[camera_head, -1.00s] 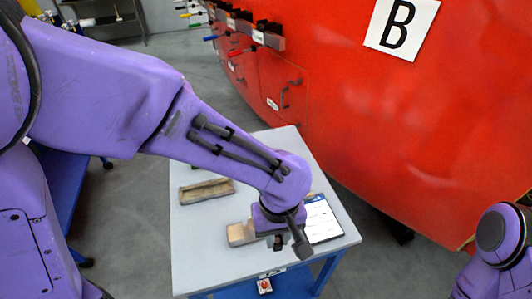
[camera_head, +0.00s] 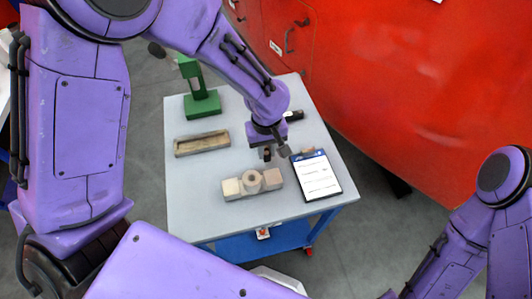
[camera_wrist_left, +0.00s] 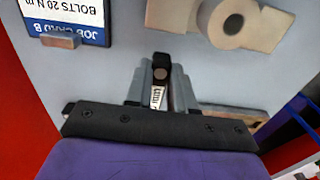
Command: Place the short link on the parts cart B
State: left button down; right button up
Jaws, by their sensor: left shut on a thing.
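In the head view that piece is tiny and dark at the fingertips. I cannot tell whether it touches the cart top. The clipboard (camera_head: 318,176) on this cart reads "JOB CARD B" in the left wrist view (camera_wrist_left: 72,14). My right gripper is out of view.
A red train body (camera_head: 400,80) rises at the right. The cart's front left is bare.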

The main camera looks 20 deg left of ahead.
aim_at(265, 158)
pick_arm(q)
jog(key=shift+s+f+p, duration=0.2)
jog(key=shift+f+p, duration=0.3)
jog(key=shift+f, duration=0.65)
jog(key=shift+s+a+f, duration=0.1)
jog(key=shift+s+f, duration=0.1)
jog(key=shift+s, duration=0.25)
jog(key=shift+w+f, duration=0.2)
jog(key=shift+w, duration=0.05)
jog(key=c, duration=1)
grip_release()
jog(key=shift+w, duration=0.15)
jog(key=shift+s+r, duration=0.15)
jog(key=shift+s, duration=0.1)
notch_tip(265, 158, up, 12)
jog(key=shift+w+f+b, duration=0.1)
jog(key=shift+b, duration=0.45)
